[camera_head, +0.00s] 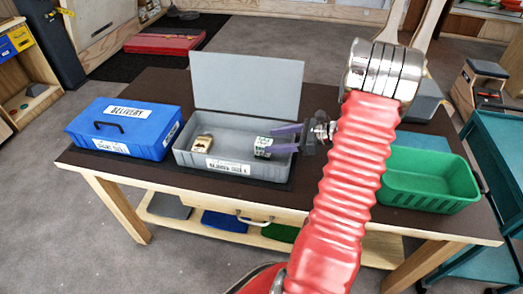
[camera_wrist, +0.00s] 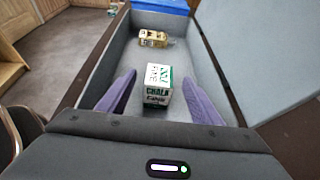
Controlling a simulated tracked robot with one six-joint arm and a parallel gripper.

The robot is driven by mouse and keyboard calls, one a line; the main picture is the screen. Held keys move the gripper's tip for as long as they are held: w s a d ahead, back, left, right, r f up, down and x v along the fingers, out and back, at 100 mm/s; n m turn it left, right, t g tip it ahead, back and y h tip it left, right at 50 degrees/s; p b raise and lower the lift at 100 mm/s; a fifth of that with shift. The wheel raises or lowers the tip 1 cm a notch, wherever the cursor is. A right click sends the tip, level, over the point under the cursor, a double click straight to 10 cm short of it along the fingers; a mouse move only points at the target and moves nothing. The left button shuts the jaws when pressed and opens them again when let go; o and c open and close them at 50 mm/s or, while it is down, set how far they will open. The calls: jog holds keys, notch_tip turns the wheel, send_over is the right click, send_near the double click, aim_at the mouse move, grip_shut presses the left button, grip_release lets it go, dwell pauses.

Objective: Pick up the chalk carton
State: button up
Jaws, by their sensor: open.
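The chalk carton (camera_wrist: 157,90) is a small white box with green print. It sits inside the open grey box (camera_head: 225,168), toward its right end, and also shows in the head view (camera_head: 262,146). My gripper (camera_wrist: 160,92) is open, with its purple fingers on either side of the carton in the wrist view. In the head view my gripper (camera_head: 285,139) reaches in from the right, fingertips close by the carton. Whether the fingers touch it I cannot tell.
A gold-coloured item (camera_head: 202,144) lies in the grey box's left part. The box's raised lid (camera_head: 246,95) stands behind. A closed blue box (camera_head: 125,125) is at the left, and an empty-looking green bin (camera_head: 428,180) at the right of the table (camera_head: 165,85).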

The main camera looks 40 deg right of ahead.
aim_at(264, 141)
jog(key=x, duration=0.5)
jog(key=shift+s, duration=0.1)
jog(key=shift+c, duration=0.3)
jog(key=c, duration=1.1)
notch_tip(264, 141, up, 10)
dwell(0.5)
dwell(0.4)
